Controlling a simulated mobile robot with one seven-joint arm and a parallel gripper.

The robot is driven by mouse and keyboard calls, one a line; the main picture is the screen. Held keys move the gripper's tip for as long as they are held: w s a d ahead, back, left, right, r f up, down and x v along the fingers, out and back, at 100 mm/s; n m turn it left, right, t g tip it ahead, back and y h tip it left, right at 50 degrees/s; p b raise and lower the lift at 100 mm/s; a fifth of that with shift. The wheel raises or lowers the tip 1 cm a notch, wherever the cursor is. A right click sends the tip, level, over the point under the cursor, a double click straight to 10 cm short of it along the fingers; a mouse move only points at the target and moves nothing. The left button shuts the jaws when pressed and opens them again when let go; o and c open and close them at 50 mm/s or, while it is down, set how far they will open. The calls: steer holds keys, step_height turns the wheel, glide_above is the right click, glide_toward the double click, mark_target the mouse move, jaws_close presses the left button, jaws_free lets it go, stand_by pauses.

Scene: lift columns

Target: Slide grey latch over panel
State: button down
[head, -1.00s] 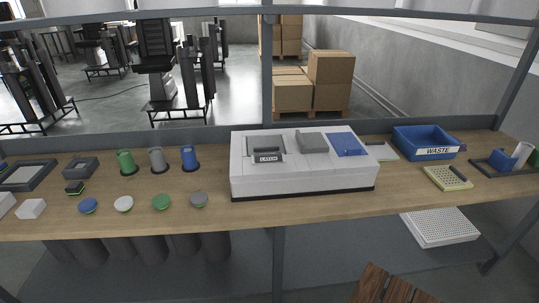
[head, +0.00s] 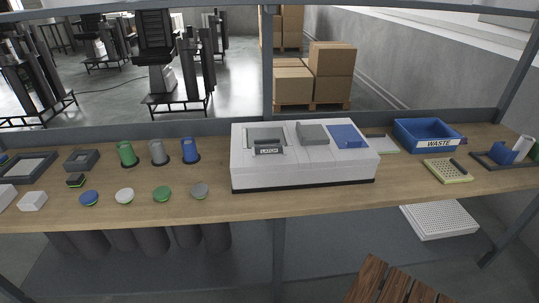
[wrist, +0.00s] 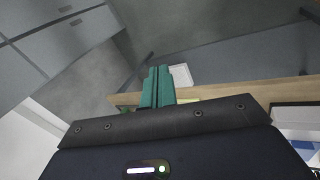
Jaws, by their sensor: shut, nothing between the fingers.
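The white machine (head: 300,172) stands on the wooden bench in the middle of the head view. On its top left is a grey panel recess, with a small dark latch (head: 268,150) labelled LATCH at its front edge. A raised grey block (head: 312,134) and a blue panel (head: 347,136) sit to the right on the same top. My gripper (wrist: 158,72) shows in the wrist view, with teal fingers together and nothing between them. It points toward the floor and the bench edge, away from the latch. It is not in the head view.
Green, grey and blue cylinders (head: 158,152) and several round caps (head: 124,195) stand left of the machine. A blue WASTE bin (head: 428,135) and a yellow tray (head: 447,171) are at the right. A dark post (head: 278,250) rises in front below the bench.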

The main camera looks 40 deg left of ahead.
mark_target(269, 149)
steer(key=w+a+f+n+t+h, duration=0.15)
steer(key=w+a+n+t, duration=0.25)
steer(key=w+a+n, duration=0.55)
steer(key=w+a+f+n+t+h, duration=0.15)
steer(key=a+n+t, duration=0.35)
steer(key=a, duration=1)
steer(key=s+a+f+n+t+y, duration=0.1)
steer(key=s+a+f+n+y, duration=0.3)
steer(key=a, duration=0.6)
steer(key=s+a+f+n+t+y, duration=0.25)
steer(key=s+a+n, duration=0.3)
steer(key=a, duration=0.45)
steer(key=s+a+f+n+t+y, duration=0.15)
steer(key=s+a+n+y, duration=0.35)
steer(key=a, duration=0.5)
steer(key=s+a+f+n+g+y, duration=0.2)
steer(key=s+a+f+n+y, duration=0.3)
steer(key=s, duration=0.3)
steer(key=s+a+f+n+g+y, duration=0.25)
steer(key=s+a+n, duration=0.25)
steer(key=s+a, duration=0.25)
steer(key=x, duration=1.3)
steer(key=shift+s+a+f, duration=0.1)
steer(key=shift+f, duration=0.05)
